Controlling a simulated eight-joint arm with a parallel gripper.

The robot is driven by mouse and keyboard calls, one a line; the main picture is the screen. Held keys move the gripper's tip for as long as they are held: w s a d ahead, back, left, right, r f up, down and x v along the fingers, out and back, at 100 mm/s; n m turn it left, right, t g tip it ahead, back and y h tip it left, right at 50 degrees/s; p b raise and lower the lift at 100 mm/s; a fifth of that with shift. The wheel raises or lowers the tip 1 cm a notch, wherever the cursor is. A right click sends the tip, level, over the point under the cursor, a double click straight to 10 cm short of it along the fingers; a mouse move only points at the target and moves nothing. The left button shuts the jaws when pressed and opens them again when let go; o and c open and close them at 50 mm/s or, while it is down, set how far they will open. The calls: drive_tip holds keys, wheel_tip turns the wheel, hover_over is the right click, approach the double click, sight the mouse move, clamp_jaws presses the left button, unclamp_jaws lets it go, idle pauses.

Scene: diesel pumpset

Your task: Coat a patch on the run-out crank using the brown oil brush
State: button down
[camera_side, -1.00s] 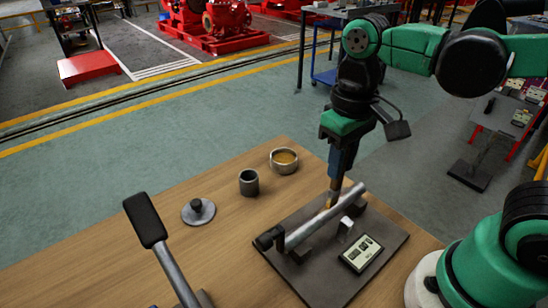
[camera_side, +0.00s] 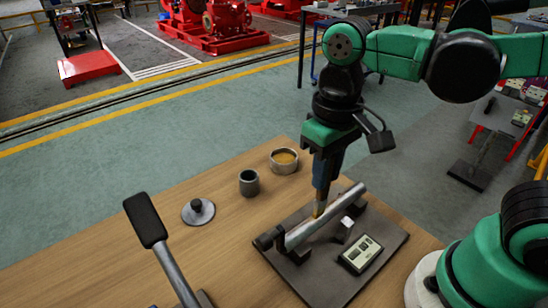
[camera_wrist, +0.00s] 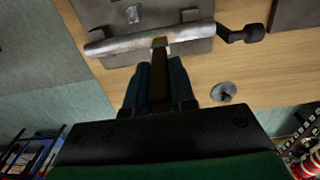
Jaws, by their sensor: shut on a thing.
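The crank is a grey metal bar (camera_side: 330,214) lying on supports on a dark base plate, with a black end at its lower left. In the wrist view the bar (camera_wrist: 130,43) runs across the top, with patchy brownish tones on its surface. My gripper (camera_side: 323,190) points down over the bar and is shut on the brown oil brush (camera_wrist: 159,75). The brush's pale tip (camera_side: 318,209) reaches the bar's side near its middle and appears to touch it. The gripper hides most of the handle in the side view.
A bowl of amber liquid (camera_side: 284,161), a grey cup (camera_side: 249,182) and a knobbed lid (camera_side: 198,211) stand on the wooden table left of the plate. A gauge box (camera_side: 361,254) sits on the plate. A black-handled lever (camera_side: 147,220) rises at front left.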

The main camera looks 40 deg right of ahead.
drive_tip(key=shift+d, duration=3.85)
wheel_tip(320, 180, up, 8)
drive_tip(key=shift+f, duration=0.15)
